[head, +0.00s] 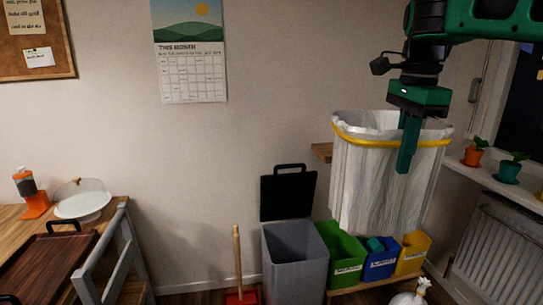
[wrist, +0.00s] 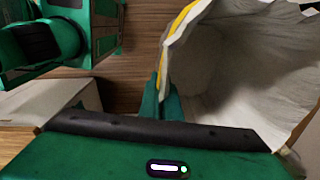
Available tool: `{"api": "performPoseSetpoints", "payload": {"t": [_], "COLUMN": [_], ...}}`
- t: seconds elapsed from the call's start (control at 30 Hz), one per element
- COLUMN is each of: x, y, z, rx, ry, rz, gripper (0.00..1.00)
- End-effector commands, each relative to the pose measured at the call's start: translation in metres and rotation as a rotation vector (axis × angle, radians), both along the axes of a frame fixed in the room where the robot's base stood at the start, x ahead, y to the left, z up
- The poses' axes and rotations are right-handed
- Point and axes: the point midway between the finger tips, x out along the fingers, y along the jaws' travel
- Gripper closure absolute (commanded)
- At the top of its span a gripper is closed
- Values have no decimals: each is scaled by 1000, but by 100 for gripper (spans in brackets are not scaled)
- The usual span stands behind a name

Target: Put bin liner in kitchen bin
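The white bin liner (head: 380,190) with a yellow band round its top hangs in the air in the head view, its mouth open upward. My gripper (head: 408,150) holds it by the rim. In the wrist view my green fingers (wrist: 165,95) are closed on the liner's edge, and the liner's grey-white inside (wrist: 225,65) opens to the right. The grey kitchen bin (head: 292,258) stands on the floor to the lower left of the liner, its black lid (head: 288,196) raised at the back. The bin's inside looks empty from here.
Green (head: 345,256), blue (head: 381,262) and yellow (head: 412,254) sorting boxes stand on a low shelf right of the bin. A dustpan with a wooden handle (head: 238,260) is left of it. A chair (head: 112,260) and table are at left, a radiator (head: 490,250) at right.

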Motion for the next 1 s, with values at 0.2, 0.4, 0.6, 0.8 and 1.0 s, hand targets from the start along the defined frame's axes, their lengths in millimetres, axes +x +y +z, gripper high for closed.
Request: {"api": "performPoseSetpoints", "payload": {"t": [0.2,0.4,0.6,0.8,1.0], "x": [3,8,15,26,41], "y": [1,-2,-5,-9,-15], "z": [-12,-35,-66,-115,-188], "rx": [1,-1,0,-1,2], "ry": [1,3,5,9,11], "rz": [41,116,214,364,598], "gripper": [100,100,100,100,100]}}
